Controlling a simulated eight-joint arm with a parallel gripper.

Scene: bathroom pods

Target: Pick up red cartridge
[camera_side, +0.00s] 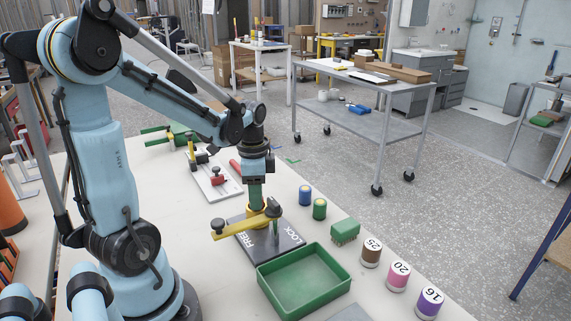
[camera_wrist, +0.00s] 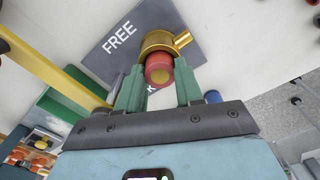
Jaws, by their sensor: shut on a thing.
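In the side view my gripper (camera_side: 256,203) points straight down over the brass fitting (camera_side: 257,215). The fingers hide the cartridge there. I cannot tell whether it is still seated in the fitting.
An open green tray (camera_side: 303,280) lies in front. Blue (camera_side: 305,195) and green (camera_side: 319,208) cylinders, a green block (camera_side: 344,231) and several numbered spools (camera_side: 398,275) stand right. A white fixture (camera_side: 213,182) lies behind.

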